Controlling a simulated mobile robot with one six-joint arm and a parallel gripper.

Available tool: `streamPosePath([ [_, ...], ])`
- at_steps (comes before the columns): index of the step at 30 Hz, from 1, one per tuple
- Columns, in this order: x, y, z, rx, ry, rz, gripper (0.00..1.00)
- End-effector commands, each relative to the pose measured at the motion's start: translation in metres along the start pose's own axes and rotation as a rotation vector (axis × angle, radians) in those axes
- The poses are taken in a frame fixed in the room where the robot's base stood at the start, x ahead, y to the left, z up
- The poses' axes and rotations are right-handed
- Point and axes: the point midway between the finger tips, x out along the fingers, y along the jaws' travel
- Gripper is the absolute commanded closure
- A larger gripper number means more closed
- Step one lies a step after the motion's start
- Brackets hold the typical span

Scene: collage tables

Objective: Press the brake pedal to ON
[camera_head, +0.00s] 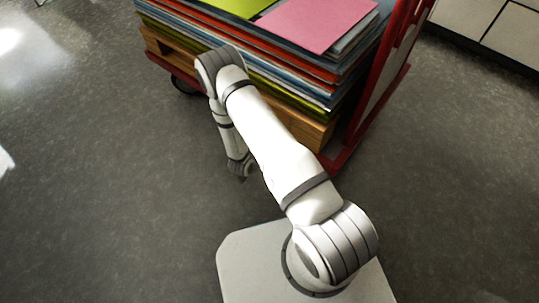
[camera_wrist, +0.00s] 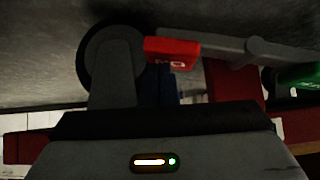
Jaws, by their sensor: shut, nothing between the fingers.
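The red brake pedal (camera_wrist: 172,50) shows in the wrist view, which looks upside down, with pale inverted lettering that seems to read ON. It sits beside a dark caster wheel (camera_wrist: 112,55). A green pedal (camera_wrist: 299,76) is at the right edge, on the far side of a grey bar (camera_wrist: 225,47). My gripper (camera_head: 242,177) points down low beside the cart in the head view, shut and empty. Its grey body with a small light fills the bottom of the wrist view. I cannot tell whether it touches the red pedal. Both pedals are hidden in the head view.
A red-framed cart (camera_head: 352,150) stands ahead, with wooden beams (camera_head: 305,128) under a stack of coloured sheets (camera_head: 320,22). One of its wheels (camera_head: 183,84) shows at the left. Pale cabinets (camera_head: 490,30) stand at the upper right.

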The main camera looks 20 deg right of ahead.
Motion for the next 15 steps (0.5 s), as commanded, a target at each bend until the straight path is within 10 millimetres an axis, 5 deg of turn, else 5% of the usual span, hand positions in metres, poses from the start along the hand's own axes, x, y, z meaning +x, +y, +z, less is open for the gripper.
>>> streamPosePath([
  [15, 0.0007, 0.0053, -0.0012, 0.001, -0.006, 0.010, 1.00],
])
